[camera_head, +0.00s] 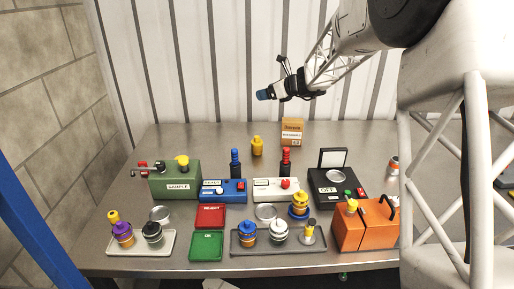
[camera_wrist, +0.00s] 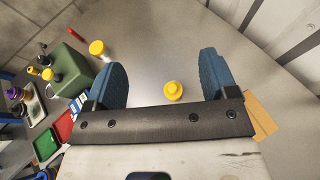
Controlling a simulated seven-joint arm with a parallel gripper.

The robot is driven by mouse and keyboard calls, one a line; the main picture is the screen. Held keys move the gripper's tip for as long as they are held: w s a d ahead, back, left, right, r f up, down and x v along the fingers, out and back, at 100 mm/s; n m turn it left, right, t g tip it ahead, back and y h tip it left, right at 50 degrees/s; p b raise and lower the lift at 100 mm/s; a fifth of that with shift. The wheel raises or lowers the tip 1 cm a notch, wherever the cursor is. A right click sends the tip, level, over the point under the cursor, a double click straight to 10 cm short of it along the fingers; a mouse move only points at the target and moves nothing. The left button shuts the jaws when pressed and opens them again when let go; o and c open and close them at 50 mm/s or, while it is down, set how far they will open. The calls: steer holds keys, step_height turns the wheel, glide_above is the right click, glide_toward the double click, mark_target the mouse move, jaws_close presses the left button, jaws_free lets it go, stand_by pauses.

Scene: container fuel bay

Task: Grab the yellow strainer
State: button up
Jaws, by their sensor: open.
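My gripper (camera_head: 264,95) is high over the back of the table in the head view. In the wrist view its two blue fingers (camera_wrist: 162,64) are wide apart with nothing held between them. A small yellow piece with a narrower round top (camera_head: 257,146) stands upright on the bare back of the table. It shows below and between the fingers in the wrist view (camera_wrist: 173,91), clear of both. I cannot tell from its shape whether it is the strainer. Another yellow round piece (camera_head: 182,160) sits on top of the green sample box (camera_head: 175,183).
A cardboard box (camera_head: 292,132) stands right of the small yellow piece. Blue (camera_head: 235,163) and red-topped (camera_head: 285,162) bottles stand in front. Trays of jars, a black case (camera_head: 335,190) and an orange can (camera_head: 375,227) fill the front. A corrugated wall (camera_head: 200,70) is behind.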

mark_target(259, 141)
step_height(259, 141, down, 21)
steer(key=shift+r, duration=0.1)
steer(key=shift+a, duration=0.1)
steer(key=shift+x, duration=2.4)
steer(key=shift+c, duration=0.4)
steer(key=c, duration=0.9)
